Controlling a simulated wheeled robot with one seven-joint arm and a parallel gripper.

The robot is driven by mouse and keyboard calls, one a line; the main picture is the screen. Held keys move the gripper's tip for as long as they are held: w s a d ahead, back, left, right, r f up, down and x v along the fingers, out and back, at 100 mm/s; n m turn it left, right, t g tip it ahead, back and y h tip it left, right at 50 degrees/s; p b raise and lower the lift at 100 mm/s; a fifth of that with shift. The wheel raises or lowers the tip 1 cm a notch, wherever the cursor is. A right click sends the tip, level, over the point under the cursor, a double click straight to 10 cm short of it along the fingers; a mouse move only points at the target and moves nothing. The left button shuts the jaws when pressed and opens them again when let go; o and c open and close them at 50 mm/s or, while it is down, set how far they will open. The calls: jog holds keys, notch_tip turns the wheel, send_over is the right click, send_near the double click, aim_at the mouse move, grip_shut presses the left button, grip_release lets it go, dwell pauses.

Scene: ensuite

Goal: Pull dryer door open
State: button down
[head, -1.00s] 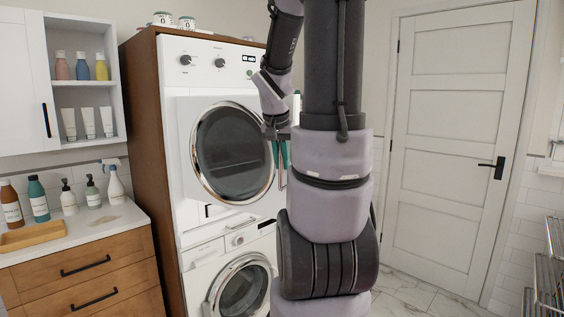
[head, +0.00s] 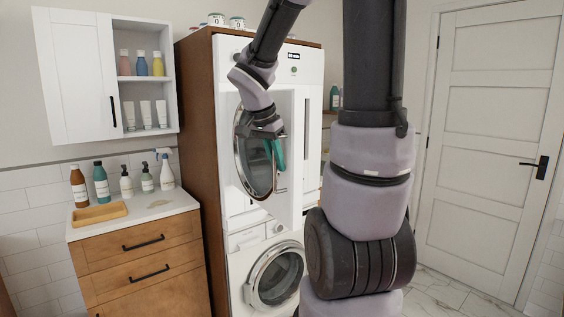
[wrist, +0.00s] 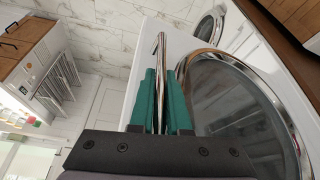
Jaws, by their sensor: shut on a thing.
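The white dryer door (head: 285,210), with a round dark window (head: 252,160) in a chrome rim, is on the upper machine in the tall wooden cabinet. It stands swung out at an angle, so its window looks narrow in the head view. In the wrist view the door (wrist: 180,42) fills the right side. My gripper (head: 279,158) is at the door's free edge. Its teal fingers (wrist: 159,85) are shut on the upright chrome handle (wrist: 159,55). The dryer's opening behind the door is mostly hidden.
A washer (head: 275,278) with a round door is below. A wooden drawer counter (head: 140,255) with bottles and a tray (head: 98,214) stands at left, under a wall cabinet (head: 75,75). A closed room door (head: 485,150) is at right. Marble floor is visible between.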

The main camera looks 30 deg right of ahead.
jog(key=shift+s+f, duration=0.2)
jog(key=shift+s, duration=0.1)
jog(key=c, duration=0.9)
grip_release()
jog(key=shift+s+r, duration=0.1)
jog(key=shift+s, duration=0.05)
jog(key=shift+r, duration=0.15)
jog(key=shift+a+r, duration=0.15)
jog(key=shift+r, duration=0.15)
jog(key=v, duration=1)
